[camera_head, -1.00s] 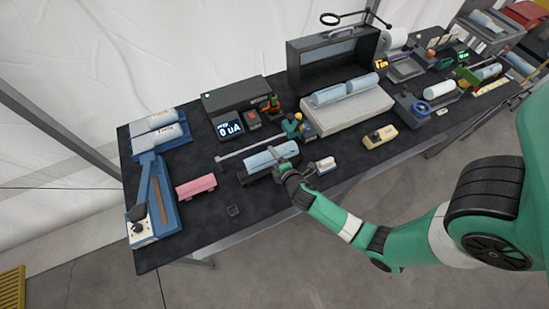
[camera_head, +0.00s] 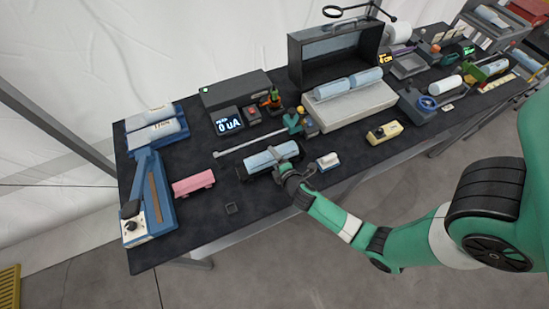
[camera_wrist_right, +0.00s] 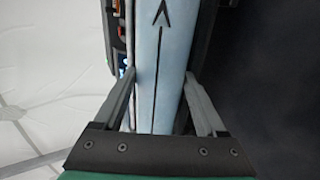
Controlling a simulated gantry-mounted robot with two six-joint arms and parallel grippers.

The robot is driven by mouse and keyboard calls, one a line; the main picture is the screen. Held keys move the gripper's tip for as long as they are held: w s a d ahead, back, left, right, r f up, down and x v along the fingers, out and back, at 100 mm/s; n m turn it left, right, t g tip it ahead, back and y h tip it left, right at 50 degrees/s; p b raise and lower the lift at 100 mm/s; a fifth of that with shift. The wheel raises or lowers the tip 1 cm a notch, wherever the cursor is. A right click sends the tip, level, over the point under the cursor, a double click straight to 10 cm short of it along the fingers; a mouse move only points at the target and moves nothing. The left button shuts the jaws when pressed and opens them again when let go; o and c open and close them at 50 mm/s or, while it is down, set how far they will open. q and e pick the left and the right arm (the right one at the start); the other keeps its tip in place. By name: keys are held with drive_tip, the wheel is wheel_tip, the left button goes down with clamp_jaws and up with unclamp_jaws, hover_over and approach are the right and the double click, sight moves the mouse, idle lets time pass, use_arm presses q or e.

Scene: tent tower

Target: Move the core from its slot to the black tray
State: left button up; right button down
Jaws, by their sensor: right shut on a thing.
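A light blue core (camera_head: 272,157) lies lengthwise in the black tray (camera_head: 243,176) near the front middle of the table. My right gripper (camera_head: 284,163) is shut on the core near its right end. In the right wrist view, the core (camera_wrist_right: 160,50) shows a black arrow and line along its top, with a finger of the gripper (camera_wrist_right: 159,78) on each side. Dark tray walls (camera_wrist_right: 206,35) run beside the core there. I cannot tell whether the core rests fully on the tray floor. My left gripper is not in view.
A blue rack (camera_head: 137,150) with two cores stands at the back left. A pale block (camera_head: 350,112) with cores lies behind my right gripper. A pink block (camera_head: 193,183), a small white item (camera_head: 328,161) and a small dark square (camera_head: 231,209) are nearby.

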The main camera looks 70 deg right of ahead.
drive_tip(key=shift+s+f, duration=0.25)
drive_tip(key=shift+f, duration=0.2)
unclamp_jaws()
drive_tip(key=shift+f, duration=0.1)
drive_tip(key=shift+a+r, duration=0.1)
drive_tip(key=shift+r, duration=0.1)
drive_tip(key=p+v, duration=0.1)
drive_tip(key=v, duration=1)
drive_tip(key=shift+r+p, duration=0.35)
drive_tip(key=shift+r, duration=0.05)
drive_tip(key=shift+a, duration=0.15)
